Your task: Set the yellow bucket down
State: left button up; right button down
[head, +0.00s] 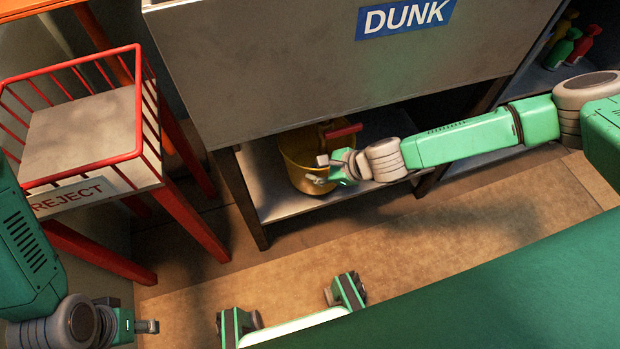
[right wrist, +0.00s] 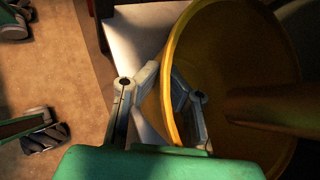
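The yellow bucket (head: 298,170) is upright over the pale lower shelf (head: 278,208), below the grey DUNK panel. I cannot tell whether its base touches the shelf. A red grip (head: 343,131) shows at its top. My right gripper (head: 325,170) is at the bucket's near side. In the right wrist view its fingers (right wrist: 165,72) pinch the wall of the bucket (right wrist: 179,40), one outside and one inside the rim. My left gripper (head: 145,327) is low at the left, far from the bucket; its finger gap is not clear.
The grey panel with the blue DUNK sign (head: 405,17) overhangs the shelf. A red wire basket (head: 85,160) labelled REJECT stands on red legs at the left. Red and green bottles (head: 562,48) sit at the upper right. The tan floor (head: 420,240) in front is mostly clear.

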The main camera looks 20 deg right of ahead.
jog(key=shift+w+a, duration=0.25)
jog(key=shift+w+a+f, duration=0.15)
jog(key=shift+a, duration=0.1)
notch_tip(320, 180, down, 3)
jog(key=shift+d+f+b, duration=0.1)
jog(key=shift+f+b, duration=0.1)
jog(key=shift+b, duration=1)
jog(key=shift+r, duration=0.15)
jog(key=c, duration=1.7)
grip_release()
jog(key=p+v, duration=0.4)
jog(key=v, duration=0.8)
jog(key=shift+p, duration=0.3)
